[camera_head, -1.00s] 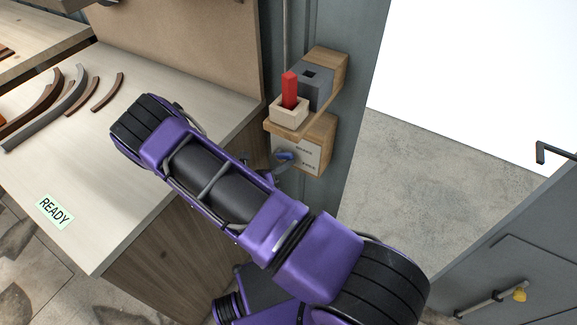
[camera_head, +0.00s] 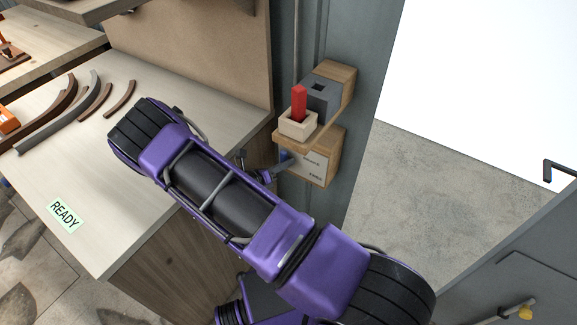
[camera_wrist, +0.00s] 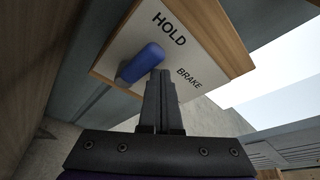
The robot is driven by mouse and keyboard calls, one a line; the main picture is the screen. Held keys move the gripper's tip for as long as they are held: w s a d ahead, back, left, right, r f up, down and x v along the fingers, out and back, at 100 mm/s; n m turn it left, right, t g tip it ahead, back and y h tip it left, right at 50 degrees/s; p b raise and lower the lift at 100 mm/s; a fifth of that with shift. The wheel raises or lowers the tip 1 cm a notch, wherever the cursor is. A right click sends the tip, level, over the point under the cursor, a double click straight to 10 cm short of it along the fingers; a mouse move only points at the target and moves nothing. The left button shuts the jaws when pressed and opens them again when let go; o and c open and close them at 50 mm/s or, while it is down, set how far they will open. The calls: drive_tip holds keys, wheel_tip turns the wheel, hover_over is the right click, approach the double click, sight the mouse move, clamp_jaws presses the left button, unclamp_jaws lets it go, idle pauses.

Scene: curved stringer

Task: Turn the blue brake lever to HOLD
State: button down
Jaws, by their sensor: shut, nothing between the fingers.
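The blue brake lever (camera_wrist: 141,64) sticks out from a white plate (camera_wrist: 200,62) in the wrist view, just below and left of the word HOLD. The word BRAKE is on the plate to the right of my fingers. My gripper (camera_wrist: 160,78) is shut and empty, its fingertips right beside the lever's right side; whether they touch is unclear. In the head view a small part of the lever (camera_head: 283,155) shows at the plate's left edge. My gripper (camera_head: 278,170) is mostly behind my arm there.
A wooden bracket (camera_head: 335,135) above the plate carries a red peg (camera_head: 298,103) in a pale block and a grey block (camera_head: 322,95). A bench (camera_head: 90,235) with curved strips and a READY label lies left. Open grey floor (camera_head: 410,180) lies right.

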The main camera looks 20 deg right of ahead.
drive_tip(key=shift+w+a+r, duration=0.35)
drive_tip(key=shift+w, duration=0.15)
idle(0.3)
drive_tip(key=shift+a+r, duration=0.1)
drive_tip(key=shift+a, duration=0.1)
drive_tip(key=s+v, duration=0.1)
drive_tip(key=v, duration=1)
drive_tip(key=shift+f+p, duration=0.25)
drive_tip(key=shift+p, duration=0.1)
